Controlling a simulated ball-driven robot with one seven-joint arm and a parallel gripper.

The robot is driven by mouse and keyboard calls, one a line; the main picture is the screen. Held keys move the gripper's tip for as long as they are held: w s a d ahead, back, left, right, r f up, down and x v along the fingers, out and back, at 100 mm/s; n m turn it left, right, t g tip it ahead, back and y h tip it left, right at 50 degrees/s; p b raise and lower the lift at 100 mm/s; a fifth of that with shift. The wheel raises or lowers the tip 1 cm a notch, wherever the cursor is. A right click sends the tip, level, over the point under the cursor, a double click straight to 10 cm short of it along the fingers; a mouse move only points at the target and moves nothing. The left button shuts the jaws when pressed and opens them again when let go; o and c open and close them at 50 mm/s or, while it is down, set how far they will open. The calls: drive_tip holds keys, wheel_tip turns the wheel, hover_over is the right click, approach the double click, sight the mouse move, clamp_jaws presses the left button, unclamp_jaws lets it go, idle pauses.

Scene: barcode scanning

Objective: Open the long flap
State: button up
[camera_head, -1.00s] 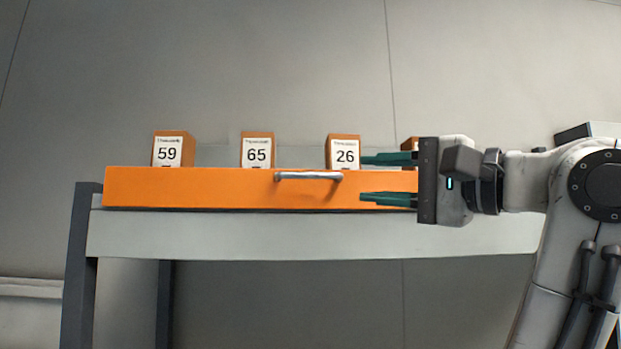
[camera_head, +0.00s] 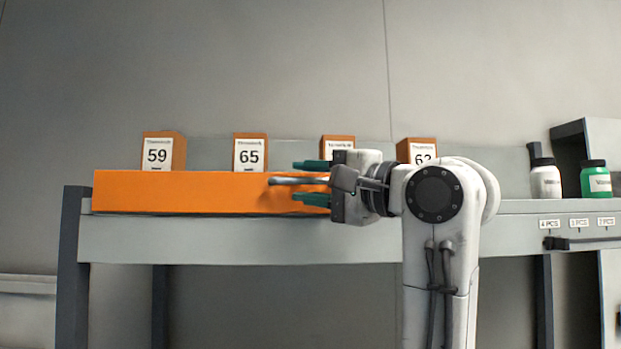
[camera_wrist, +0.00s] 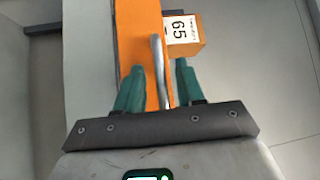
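The long orange flap (camera_head: 180,192) stands upright along the front edge of the shelf. Its metal bar handle (camera_head: 296,181) is at the right part of its visible face. My gripper (camera_head: 312,182) is open, with green fingers, one above and one below the handle's level in the head view. In the wrist view the handle (camera_wrist: 160,70) lies between the two fingertips of my gripper (camera_wrist: 157,82), with space on both sides. The right end of the flap is hidden behind my gripper and arm.
Orange boxes stand behind the flap, labelled 59 (camera_head: 163,152), 65 (camera_head: 250,153) and 62 (camera_head: 417,151); another is partly hidden by my gripper. A white bottle (camera_head: 544,179) and a green bottle (camera_head: 596,180) stand at the right. The space before the flap's left half is clear.

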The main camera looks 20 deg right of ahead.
drive_tip(key=shift+c, duration=0.3)
clamp_jaws()
drive_tip(key=shift+f, duration=0.2)
